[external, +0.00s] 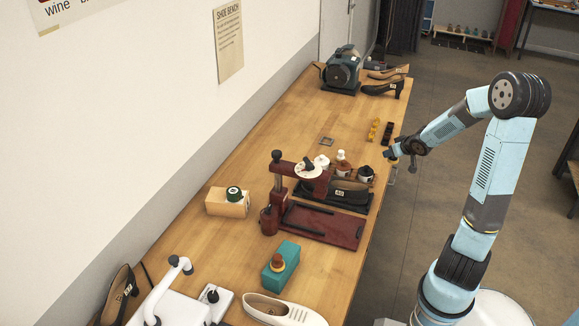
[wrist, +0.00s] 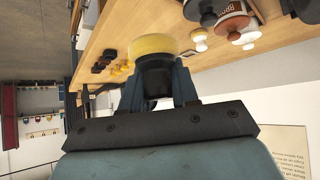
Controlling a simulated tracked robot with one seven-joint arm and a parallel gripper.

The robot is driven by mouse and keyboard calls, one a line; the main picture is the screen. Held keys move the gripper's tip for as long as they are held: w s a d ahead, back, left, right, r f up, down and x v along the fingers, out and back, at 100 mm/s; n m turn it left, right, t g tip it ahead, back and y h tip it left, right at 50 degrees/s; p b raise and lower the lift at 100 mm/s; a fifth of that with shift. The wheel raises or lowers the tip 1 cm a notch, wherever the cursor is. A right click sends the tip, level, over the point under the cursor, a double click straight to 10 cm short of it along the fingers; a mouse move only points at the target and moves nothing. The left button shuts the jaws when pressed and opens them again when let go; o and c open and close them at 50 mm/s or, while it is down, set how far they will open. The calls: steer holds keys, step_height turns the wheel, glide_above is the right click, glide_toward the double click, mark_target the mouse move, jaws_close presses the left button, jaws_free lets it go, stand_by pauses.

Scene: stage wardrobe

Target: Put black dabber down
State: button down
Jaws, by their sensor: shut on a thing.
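My gripper (external: 391,154) is at the right edge of the bench, near the bottles, pointing left in the external view. In the wrist view my gripper (wrist: 158,88) is shut on a dark-bodied dabber (wrist: 155,77) with a round yellow end (wrist: 153,45). That view is upside down, so the yellow end faces down towards the bench (external: 290,135). The held dabber is small and partly hidden in the external view. I cannot tell whether it touches the bench.
Yellow (external: 373,130) and black (external: 388,133) pieces lie behind. Bare wood lies left of these pieces.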

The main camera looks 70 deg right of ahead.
steer(key=shift+s+a+r, duration=0.3)
steer(key=shift+s+a, duration=0.2)
steer(key=shift+s, duration=0.05)
steer(key=shift+s+a+r, duration=0.3)
steer(key=shift+s+a, duration=0.2)
steer(key=shift+r, duration=0.1)
steer(key=shift+w+d+r+n+t+y, duration=0.2)
steer(key=shift+w+d+r+n+y, duration=0.1)
steer(key=shift+w+n, duration=0.25)
steer(key=shift+w+d+r+n+t+y, duration=0.15)
steer(key=shift+w+r+n+t+y, duration=0.15)
steer(key=shift+w, duration=0.4)
steer(key=shift+w+n+y, duration=0.7)
steer(key=shift+w+n, duration=0.35)
steer(key=shift+w, duration=0.1)
steer(key=n+t+y, duration=0.2)
steer(key=n+y, duration=0.2)
steer(key=n, duration=0.1)
glide_above(354, 163)
steer(key=f, duration=1)
steer(key=shift+a+f, duration=0.25)
steer(key=shift+w+d+f, duration=0.1)
steer(key=shift+d+f, duration=0.05)
steer(key=shift+f, duration=1.6)
